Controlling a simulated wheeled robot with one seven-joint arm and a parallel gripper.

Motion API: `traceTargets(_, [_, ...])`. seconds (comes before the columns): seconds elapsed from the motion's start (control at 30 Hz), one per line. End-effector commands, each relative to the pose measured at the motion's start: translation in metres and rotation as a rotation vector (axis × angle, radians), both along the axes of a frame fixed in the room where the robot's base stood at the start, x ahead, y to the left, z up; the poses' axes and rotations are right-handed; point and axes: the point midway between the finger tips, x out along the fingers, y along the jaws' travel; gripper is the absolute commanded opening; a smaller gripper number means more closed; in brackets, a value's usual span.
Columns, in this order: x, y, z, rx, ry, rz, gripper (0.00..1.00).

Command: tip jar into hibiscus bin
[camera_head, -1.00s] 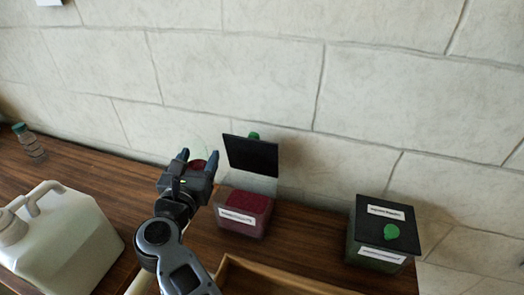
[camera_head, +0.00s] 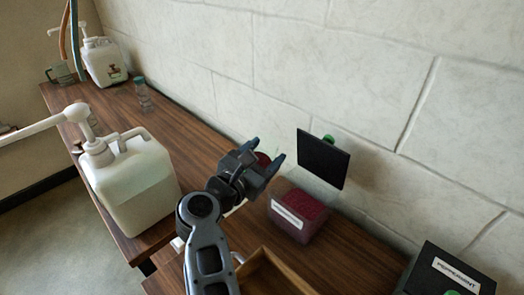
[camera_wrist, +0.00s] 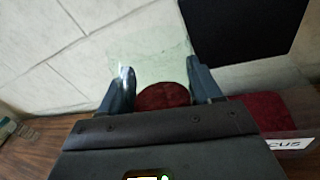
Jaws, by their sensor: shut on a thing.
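My gripper (camera_head: 262,160) is shut on a clear jar with dark red contents (camera_head: 263,158), left of and above the hibiscus bin. In the wrist view, the jar's clear wall (camera_wrist: 158,62) shows between the fingers (camera_wrist: 160,82), with a round red patch below it. Its exact tilt is hard to tell. The hibiscus bin (camera_head: 283,222) is see-through, full of dark red grains, with a white label. Its black lid (camera_head: 322,160) with a green knob stands open against the wall side. In the wrist view, the bin's label (camera_wrist: 290,144) ends in "CUS".
A second bin with a black lid (camera_head: 428,268), shut, stands at the lower right. A wooden tray (camera_head: 270,275) lies in front. A white pump jug (camera_head: 135,185) stands left, another (camera_head: 105,62) farther back. A small bottle (camera_head: 143,95) stands near the wall.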

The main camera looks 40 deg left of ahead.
Motion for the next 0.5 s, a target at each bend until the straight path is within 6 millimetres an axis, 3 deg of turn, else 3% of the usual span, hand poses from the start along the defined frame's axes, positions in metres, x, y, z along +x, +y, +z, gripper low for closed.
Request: traceTargets(0.5, [0.007, -0.018, 0.013, 0.250, 0.100, -0.001, 0.19])
